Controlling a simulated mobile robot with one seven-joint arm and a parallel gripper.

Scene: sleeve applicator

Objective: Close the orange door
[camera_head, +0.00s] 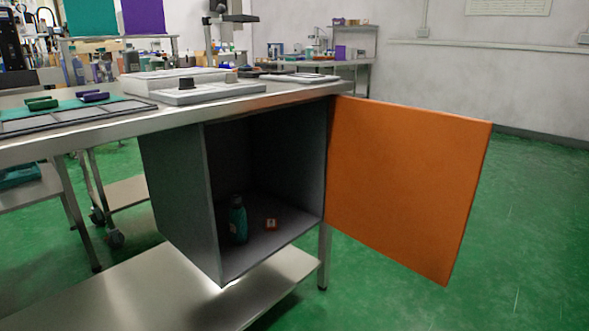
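The orange door (405,185) stands wide open, swung out to the right of a grey cabinet (212,200) that hangs under a metal table. Its hinge side is at the cabinet's right front edge, and its free edge is at the far right, over the green floor. Inside the open cabinet, a dark teal bottle (238,220) stands upright, and a small orange-brown block (271,224) lies to its right. My gripper is not in view.
The metal table (130,122) holds grey trays and devices (190,92). A lower metal shelf (165,290) runs beneath the cabinet. Green floor (530,230) is clear right of the door. Other benches (345,62) stand at the back.

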